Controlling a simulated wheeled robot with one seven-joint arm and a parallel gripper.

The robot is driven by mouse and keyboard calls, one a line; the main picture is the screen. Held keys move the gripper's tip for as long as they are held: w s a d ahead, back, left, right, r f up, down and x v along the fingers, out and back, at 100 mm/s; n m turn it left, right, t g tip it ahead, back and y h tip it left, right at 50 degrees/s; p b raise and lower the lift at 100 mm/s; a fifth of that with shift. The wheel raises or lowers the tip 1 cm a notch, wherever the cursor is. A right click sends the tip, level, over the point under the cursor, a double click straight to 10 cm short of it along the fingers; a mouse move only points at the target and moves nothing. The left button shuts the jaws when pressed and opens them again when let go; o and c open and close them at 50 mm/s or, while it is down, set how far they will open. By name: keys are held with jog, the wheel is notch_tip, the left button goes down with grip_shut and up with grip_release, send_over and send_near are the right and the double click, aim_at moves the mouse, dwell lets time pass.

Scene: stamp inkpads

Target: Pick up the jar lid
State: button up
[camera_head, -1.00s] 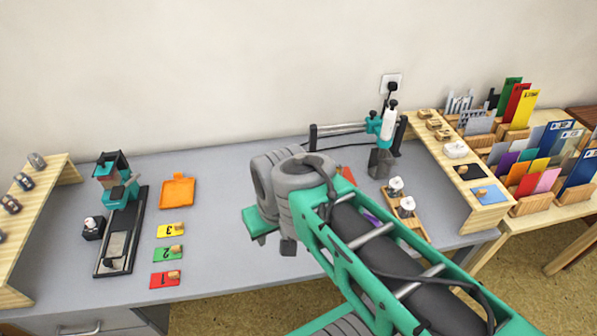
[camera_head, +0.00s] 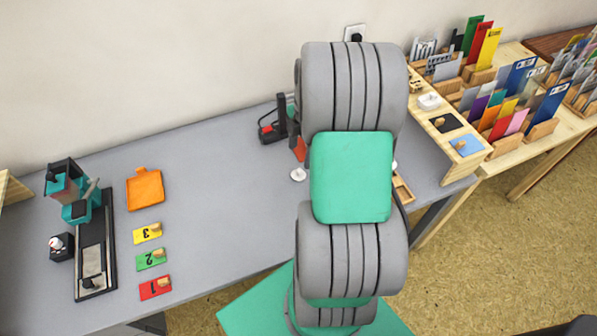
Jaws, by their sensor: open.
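A small white round piece (camera_head: 298,174) lies on the grey desk at the left edge of my arm. It may be the jar lid, but it is too small to tell. No jar shows clearly. My large grey and green arm fills the middle of the view and covers much of the right half of the desk.
A black and red item (camera_head: 268,133) and a dark post (camera_head: 281,115) stand behind the white piece. An orange pad (camera_head: 145,188), numbered cards (camera_head: 151,259) and a stamping press (camera_head: 95,240) are at left. Wooden card racks (camera_head: 495,145) stand right.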

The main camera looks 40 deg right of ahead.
aim_at(299, 169)
jog(key=shift+n, duration=0.3)
jog(key=f, duration=0.5)
jog(key=f+p, duration=0.1)
jog(key=f, duration=0.2)
jog(key=shift+s+a, duration=0.1)
jog(key=shift+a, duration=0.2)
jog(key=c, duration=1.4)
jog(key=shift+c, duration=0.2)
jog(key=shift+r, duration=0.1)
